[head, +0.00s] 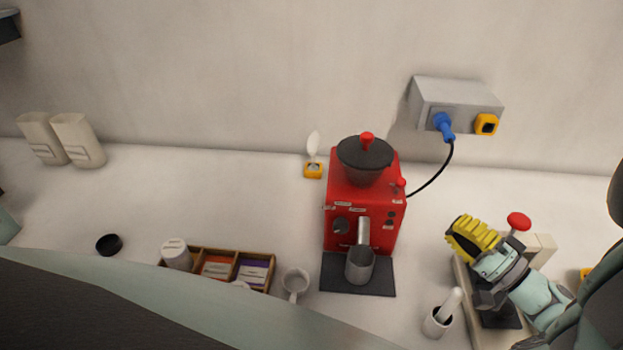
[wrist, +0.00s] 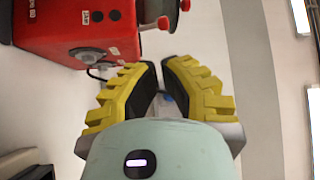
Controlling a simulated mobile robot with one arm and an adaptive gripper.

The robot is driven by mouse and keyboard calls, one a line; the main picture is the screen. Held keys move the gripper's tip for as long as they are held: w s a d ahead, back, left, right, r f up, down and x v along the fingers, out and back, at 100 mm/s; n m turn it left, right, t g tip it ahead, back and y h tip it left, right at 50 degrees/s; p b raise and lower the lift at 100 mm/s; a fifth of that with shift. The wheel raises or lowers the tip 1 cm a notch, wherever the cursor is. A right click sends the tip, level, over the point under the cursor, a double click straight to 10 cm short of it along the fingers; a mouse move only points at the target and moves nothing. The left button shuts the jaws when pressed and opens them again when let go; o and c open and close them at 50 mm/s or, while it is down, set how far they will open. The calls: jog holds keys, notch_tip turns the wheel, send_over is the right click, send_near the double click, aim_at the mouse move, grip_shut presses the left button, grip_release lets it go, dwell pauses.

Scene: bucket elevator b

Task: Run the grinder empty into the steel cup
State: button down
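The red grinder (head: 366,215) stands on the counter, with a dark lidded hopper (head: 366,160) on top and a small red knob (head: 401,183) at its upper right side. The steel cup (head: 359,268) stands upright on the dark mat under the grinder's metal spout. Its inside cannot be made out. My gripper (head: 452,238), with yellow ribbed fingers, is to the right of the grinder and apart from it. In the wrist view my gripper (wrist: 158,66) shows a narrow gap with nothing held. The grinder (wrist: 75,28) is beyond it at upper left.
A blue plug (head: 443,125) with a black cable sits in the wall box (head: 455,100). A red-topped device (head: 518,221) is close behind my gripper. A white pot (head: 437,322), a white mug (head: 295,284) and a wooden tray (head: 236,252) are in front.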

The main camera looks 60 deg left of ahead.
aim_at(398, 189)
jog(key=s+a+r+p, duration=0.1)
jog(key=a+p, duration=0.1)
jog(key=a, duration=0.9)
jog(key=shift+r+p, duration=0.3)
jog(key=shift+r, duration=0.05)
jog(key=shift+s, duration=0.1)
jog(key=shift+w+r+m+t+h+p, duration=0.3)
jog(key=shift+m+h+p, duration=0.3)
jog(key=shift+p, duration=0.65)
jog(key=shift+w+a+r+m+g+h+p, duration=0.1)
jog(key=shift+w+a+m+g+h+p, duration=0.2)
jog(key=shift+m+h+p, duration=0.5)
jog(key=shift+w+a+r+m+t+h+p, duration=0.15)
jog(key=shift+a+m+h+p, duration=0.2)
jog(key=shift+m+h+p, duration=0.5)
jog(key=shift+w+a+r+m+g+h+p, duration=0.1)
jog(key=shift+w+a+m+g+h+p, duration=0.2)
jog(key=shift+h+p, duration=0.6)
jog(key=shift+s+a+f, duration=0.1)
jog(key=shift+a, duration=0.05)
jog(key=shift+p, duration=0.35)
